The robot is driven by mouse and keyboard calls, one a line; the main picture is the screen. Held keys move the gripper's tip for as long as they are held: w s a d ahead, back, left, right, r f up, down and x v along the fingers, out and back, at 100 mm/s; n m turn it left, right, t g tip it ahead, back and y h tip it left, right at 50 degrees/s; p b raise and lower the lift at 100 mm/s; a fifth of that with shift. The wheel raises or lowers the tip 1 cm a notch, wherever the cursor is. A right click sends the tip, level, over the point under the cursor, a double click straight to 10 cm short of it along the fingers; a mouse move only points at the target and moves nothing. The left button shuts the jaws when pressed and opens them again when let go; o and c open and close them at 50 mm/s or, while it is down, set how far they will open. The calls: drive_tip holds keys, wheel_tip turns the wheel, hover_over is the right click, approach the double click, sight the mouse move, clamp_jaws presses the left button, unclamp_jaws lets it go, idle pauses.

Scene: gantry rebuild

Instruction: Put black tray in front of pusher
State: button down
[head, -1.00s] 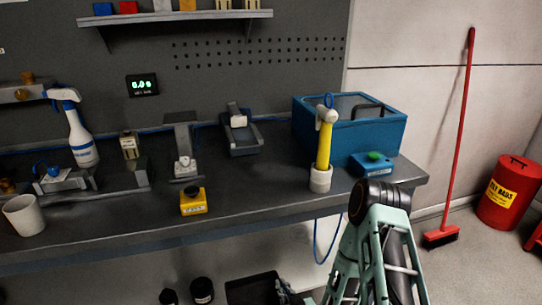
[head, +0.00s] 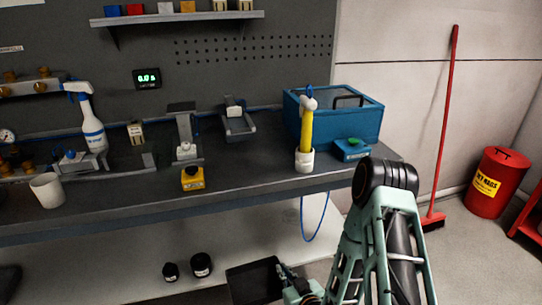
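The black tray (head: 250,282) is low in the picture, below the bench, with its bottom cut off by the frame edge. My gripper (head: 284,272) is at the tray's right edge, small and partly cut off; whether its fingers are closed on that edge cannot be told. On the bench, a grey channel-shaped device (head: 240,128) with a light block at its back end looks like the pusher, though I cannot be sure. A grey upright fixture (head: 185,128) stands left of it.
Two black jars (head: 201,265) stand below.

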drive_tip(key=w+d+r+n+g+y+p, duration=0.15)
drive_tip(key=r+p, duration=0.45)
drive_tip(key=r, duration=0.6)
drive_tip(key=w+d+r+n+g+y+p, duration=0.1)
drive_tip(key=d+r+n+y+p, duration=0.3)
drive_tip(key=r, duration=0.7)
drive_tip(key=s+d+r+g+p, duration=0.1)
drive_tip(key=s+d+r+p, duration=0.1)
drive_tip(key=r+p, duration=0.3)
drive_tip(key=s+d+r+n+g+p, duration=0.1)
drive_tip(key=r+p, duration=0.4)
drive_tip(key=r, duration=0.6)
drive_tip(key=shift+s+d+y+p, duration=0.35)
drive_tip(key=shift+s+d+p, duration=0.05)
drive_tip(key=shift+s+d, duration=0.3)
drive_tip(key=shift+r, duration=0.15)
